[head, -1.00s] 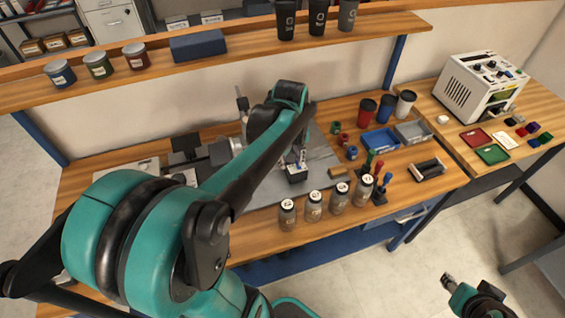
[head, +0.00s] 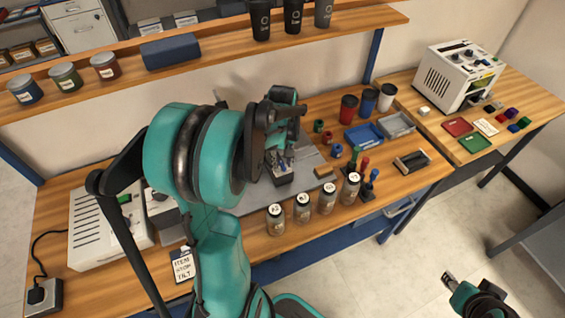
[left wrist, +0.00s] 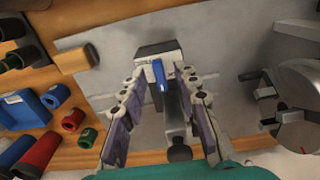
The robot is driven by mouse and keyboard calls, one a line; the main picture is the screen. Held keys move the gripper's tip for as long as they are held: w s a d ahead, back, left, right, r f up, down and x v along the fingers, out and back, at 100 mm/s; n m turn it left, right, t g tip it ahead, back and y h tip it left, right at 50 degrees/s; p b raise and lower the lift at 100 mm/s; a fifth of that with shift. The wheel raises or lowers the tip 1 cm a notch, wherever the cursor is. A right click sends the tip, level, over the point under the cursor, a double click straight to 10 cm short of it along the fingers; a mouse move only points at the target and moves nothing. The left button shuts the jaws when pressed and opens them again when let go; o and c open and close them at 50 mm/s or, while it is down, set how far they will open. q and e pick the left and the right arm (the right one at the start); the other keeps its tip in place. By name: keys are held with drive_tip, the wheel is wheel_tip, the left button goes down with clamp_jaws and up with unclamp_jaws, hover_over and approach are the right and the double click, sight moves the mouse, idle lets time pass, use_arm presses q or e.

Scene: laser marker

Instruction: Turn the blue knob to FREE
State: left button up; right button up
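The blue knob (left wrist: 158,75) is a narrow, upright-looking blue piece on a grey block (left wrist: 152,48) in the left wrist view. In the head view the dark block (head: 281,176) stands on the grey plate, largely under my left gripper (head: 283,152). In the left wrist view my left gripper (left wrist: 160,86) is open, with one finger on each side of the knob. I cannot tell whether either finger touches it. No FREE marking is legible. My right gripper (head: 450,281) is at the lower right of the head view, away from the bench; its fingers are too small to read.
Several labelled jars (head: 302,208) stand along the bench's front edge. A blue tray (head: 363,135), cups (head: 368,101) and upright colored-handled tools (head: 365,164) are to the right. A white box (head: 95,232) and a sign (head: 183,264) are at left.

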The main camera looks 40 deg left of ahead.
use_arm(q)
drive_tip(key=shift+c, duration=0.4)
clamp_jaws()
drive_tip(key=shift+m, duration=0.3)
drive_tip(key=m+p, duration=0.1)
drive_tip(key=m, duration=1)
drive_tip(key=shift+m, duration=0.4)
drive_tip(key=m+p, duration=0.1)
drive_tip(key=m, duration=0.4)
drive_tip(key=shift+m, duration=0.4)
drive_tip(key=shift+o, duration=0.4)
unclamp_jaws()
